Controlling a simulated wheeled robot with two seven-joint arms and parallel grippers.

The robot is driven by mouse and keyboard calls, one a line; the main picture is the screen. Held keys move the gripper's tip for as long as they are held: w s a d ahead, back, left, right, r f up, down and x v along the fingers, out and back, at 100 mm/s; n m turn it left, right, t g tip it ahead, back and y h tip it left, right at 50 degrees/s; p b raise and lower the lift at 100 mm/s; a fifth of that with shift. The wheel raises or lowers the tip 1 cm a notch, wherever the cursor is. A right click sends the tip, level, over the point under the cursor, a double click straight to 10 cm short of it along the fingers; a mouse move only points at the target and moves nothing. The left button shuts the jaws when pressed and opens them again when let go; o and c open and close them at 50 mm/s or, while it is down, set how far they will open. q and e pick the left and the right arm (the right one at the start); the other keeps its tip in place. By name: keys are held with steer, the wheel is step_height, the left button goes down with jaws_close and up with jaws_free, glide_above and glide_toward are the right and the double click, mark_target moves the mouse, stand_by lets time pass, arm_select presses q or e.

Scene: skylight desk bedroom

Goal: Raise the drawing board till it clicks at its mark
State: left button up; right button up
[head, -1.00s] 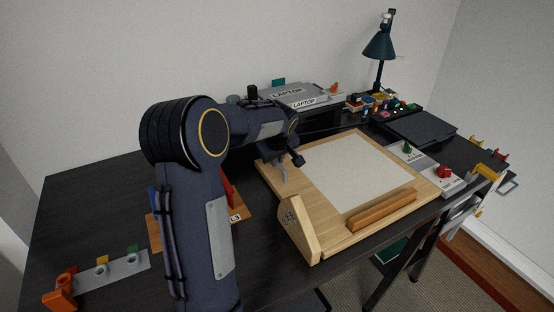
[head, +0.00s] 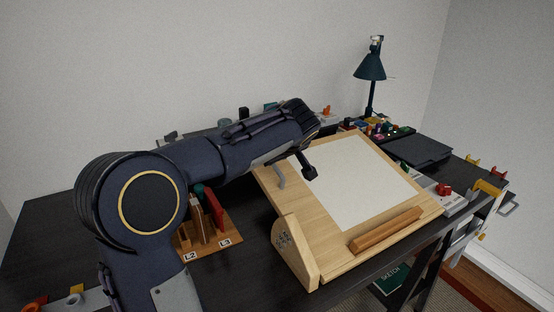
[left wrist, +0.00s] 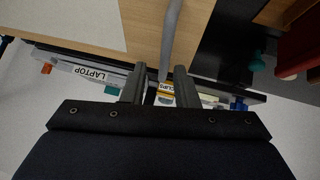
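The wooden drawing board (head: 270,190) holds a blank white sheet (head: 365,180) and slopes toward the desk's front edge. A wooden side piece with dark markings (head: 291,250) stands at its left front corner; the markings are too small to read. A grey bar-shaped handle (head: 281,177) is at the board's left side. My left gripper (head: 307,166) is over the board's upper left, beside the handle. In the left wrist view, the grey handle (left wrist: 171,38) reaches between the two spread fingers of my left gripper (left wrist: 160,76); contact is unclear. My right gripper is not in view.
A wooden ledge (head: 386,229) crosses the board's lower part. A slotted stand labelled L2 and L3 (head: 208,238) is left of the board. A control box with a red knob (head: 445,190) is at its right.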

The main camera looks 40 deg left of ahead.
arm_select(q)
steer(key=shift+o, duration=0.3)
steer(key=shift+f, duration=0.1)
steer(key=v, duration=0.8)
steer(key=shift+b, duration=0.35)
